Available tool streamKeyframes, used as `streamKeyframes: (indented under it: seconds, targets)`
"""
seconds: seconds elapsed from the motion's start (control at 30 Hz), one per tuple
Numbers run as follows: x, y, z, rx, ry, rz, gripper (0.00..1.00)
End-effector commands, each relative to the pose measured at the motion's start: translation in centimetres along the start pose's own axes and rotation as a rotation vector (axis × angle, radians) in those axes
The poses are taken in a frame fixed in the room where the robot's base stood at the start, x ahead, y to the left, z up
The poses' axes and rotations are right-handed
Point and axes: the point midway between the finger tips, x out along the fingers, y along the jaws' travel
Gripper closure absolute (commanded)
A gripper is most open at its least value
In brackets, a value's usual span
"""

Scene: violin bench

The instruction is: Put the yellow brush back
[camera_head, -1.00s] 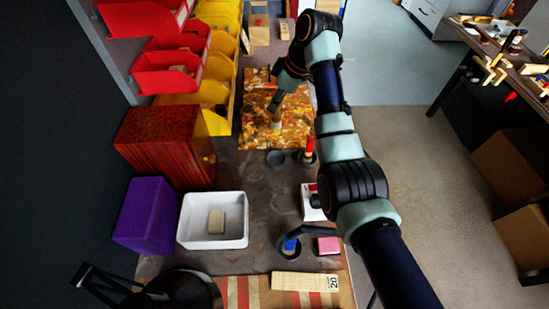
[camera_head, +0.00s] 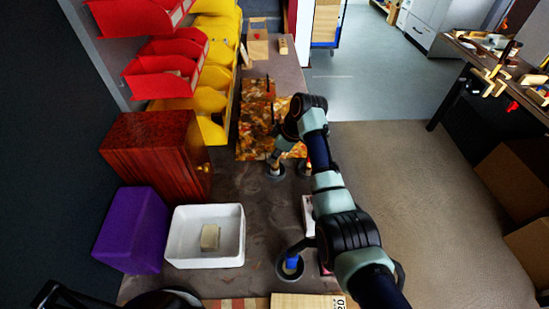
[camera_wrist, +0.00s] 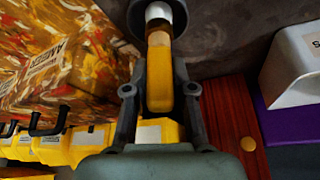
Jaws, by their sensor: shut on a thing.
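The yellow brush (camera_wrist: 160,75) is between my gripper's (camera_wrist: 160,90) two fingers in the wrist view, which are shut on its yellow handle. Its white end points at the opening of a dark grey cup (camera_wrist: 137,22). I cannot tell how far the brush end is inside the cup. In the head view my gripper (camera_head: 276,156) is right above this grey cup (camera_head: 275,173), at the near edge of the patterned mat (camera_head: 254,118). The arm hides most of the brush there.
Another cup (camera_head: 306,172) is close to the right, partly hidden by my arm. A blue brush (camera_head: 291,262) stands in a nearer cup (camera_head: 281,270). A white tray (camera_head: 176,238) with a block (camera_head: 210,237) and a red-brown cabinet (camera_head: 150,155) stand to the left.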

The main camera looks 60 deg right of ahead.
Motion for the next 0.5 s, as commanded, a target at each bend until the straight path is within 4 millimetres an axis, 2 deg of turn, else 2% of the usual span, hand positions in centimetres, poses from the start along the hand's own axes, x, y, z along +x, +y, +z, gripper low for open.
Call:
streamKeyframes:
  seconds: [0.33, 0.37, 0.5]
  targets:
    - [0.49, 0.02, 0.19, 0.0, 0.001, 0.001, 1.0]
    - [0.5, 0.02, 0.2, 0.0, 0.001, 0.001, 0.72]
    - [0.48, 0.02, 0.18, 0.0, 0.001, 0.001, 0.51]
